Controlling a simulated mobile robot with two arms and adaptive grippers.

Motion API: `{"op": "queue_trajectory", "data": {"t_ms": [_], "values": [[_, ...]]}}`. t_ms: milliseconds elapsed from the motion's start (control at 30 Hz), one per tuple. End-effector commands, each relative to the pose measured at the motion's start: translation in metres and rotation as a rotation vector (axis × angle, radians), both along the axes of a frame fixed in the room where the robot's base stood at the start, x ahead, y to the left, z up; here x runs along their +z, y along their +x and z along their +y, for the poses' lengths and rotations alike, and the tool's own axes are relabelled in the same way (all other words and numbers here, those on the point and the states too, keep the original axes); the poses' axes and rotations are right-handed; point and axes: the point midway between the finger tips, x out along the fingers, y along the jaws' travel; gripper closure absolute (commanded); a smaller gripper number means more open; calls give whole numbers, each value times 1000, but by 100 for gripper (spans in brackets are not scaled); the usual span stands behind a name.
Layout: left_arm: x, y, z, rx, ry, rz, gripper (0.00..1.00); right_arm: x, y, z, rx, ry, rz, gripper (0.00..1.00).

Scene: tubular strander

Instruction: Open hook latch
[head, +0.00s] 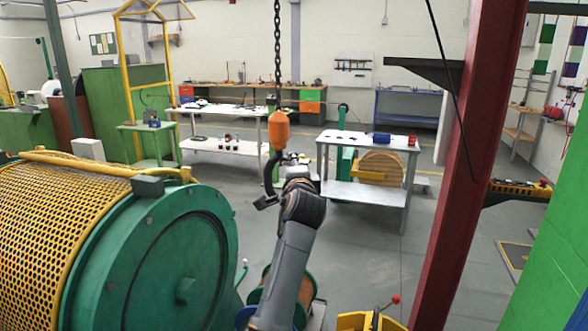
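An orange hook block (278,130) hangs from a dark chain near the middle of the head view. Its dark curved hook (269,172) hangs below it. The latch on the hook is too small to make out. My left gripper (268,200) is at the lower end of the hook, with its arm rising from the bottom of the picture. A dark finger shows just below the hook's tip. The fingers overlap the hook in the picture, so I cannot tell whether they touch it or how far they are open. My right gripper is not in view.
A large green drum (160,265) with a yellow mesh guard (60,225) fills the lower left. A red steel column (468,170) stands on the right. Two white tables (365,192) (225,148) stand behind the hook. The grey floor right of my arm is mostly clear.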

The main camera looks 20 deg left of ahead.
Motion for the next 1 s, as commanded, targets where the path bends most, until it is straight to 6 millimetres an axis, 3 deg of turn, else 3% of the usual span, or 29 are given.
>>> {"op": "queue_trajectory", "data": {"t_ms": [167,633,1000], "values": [[0,-5,-2,0,0,0,61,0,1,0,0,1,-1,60],[1,-65,-24,0,0,0,61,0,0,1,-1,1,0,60],[2,-70,-26,0,0,0,61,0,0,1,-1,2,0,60]]}}
